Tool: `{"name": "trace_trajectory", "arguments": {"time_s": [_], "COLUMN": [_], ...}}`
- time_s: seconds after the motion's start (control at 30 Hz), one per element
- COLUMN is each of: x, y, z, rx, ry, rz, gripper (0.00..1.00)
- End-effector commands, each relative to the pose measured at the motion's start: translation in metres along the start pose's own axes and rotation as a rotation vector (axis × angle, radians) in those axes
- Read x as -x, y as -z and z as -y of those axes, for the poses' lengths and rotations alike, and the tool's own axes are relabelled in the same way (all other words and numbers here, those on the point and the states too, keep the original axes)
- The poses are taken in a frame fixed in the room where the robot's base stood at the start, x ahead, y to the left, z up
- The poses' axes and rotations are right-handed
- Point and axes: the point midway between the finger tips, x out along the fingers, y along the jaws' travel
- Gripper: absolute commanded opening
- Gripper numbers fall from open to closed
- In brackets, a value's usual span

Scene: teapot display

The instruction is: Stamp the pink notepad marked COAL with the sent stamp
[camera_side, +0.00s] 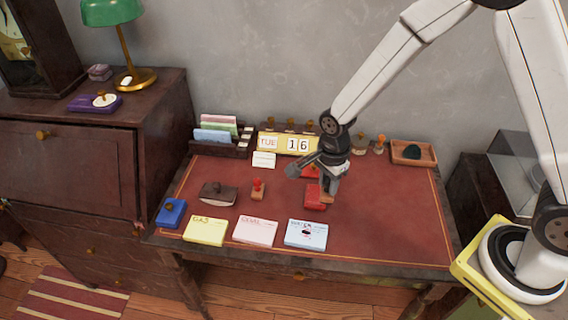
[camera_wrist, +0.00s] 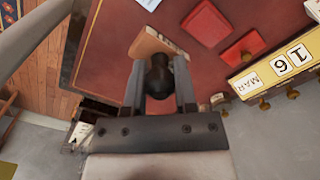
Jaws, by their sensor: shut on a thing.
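The pink notepad marked COAL (camera_side: 256,233) lies flat at the front of the desk, between a yellow pad marked GAS (camera_side: 205,231) and a blue pad (camera_side: 305,236) with a dark mark on it. My gripper (camera_side: 329,184) is shut on a wooden stamp, whose block (camera_side: 327,197) shows below the fingers. In the wrist view my gripper (camera_wrist: 160,88) grips its dark round knob (camera_wrist: 158,76), above the pale wooden block (camera_wrist: 149,45).
A red-knobbed stamp (camera_side: 258,190), a dark rocker blotter (camera_side: 219,194) and a blue box (camera_side: 171,213) lie on the left. A calendar (camera_side: 289,144), letter rack (camera_side: 222,138) and wooden tray (camera_side: 413,153) line the back. The desk's right side is clear.

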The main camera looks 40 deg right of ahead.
Motion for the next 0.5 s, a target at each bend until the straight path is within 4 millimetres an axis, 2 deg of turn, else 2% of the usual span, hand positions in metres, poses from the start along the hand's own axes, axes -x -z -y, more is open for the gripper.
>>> {"name": "trace_trajectory", "arguments": {"time_s": [0.03, 0.07, 0.13, 0.17, 0.37, 0.5], "x": [0.0, 0.0, 0.0, 0.0, -0.001, -0.006], "y": [0.0, 0.0, 0.0, 0.0, 0.001, 0.006], "z": [0.0, 0.0, 0.0, 0.0, 0.003, 0.014], "rx": [0.0, 0.0, 0.0, 0.0, -0.001, -0.001], "ry": [0.0, 0.0, 0.0, 0.0, 0.0, 0.0], "rz": [0.0, 0.0, 0.0, 0.0, 0.0, 0.0], "gripper": [0.0, 0.29, 0.06, 0.0, 0.0, 0.0]}}
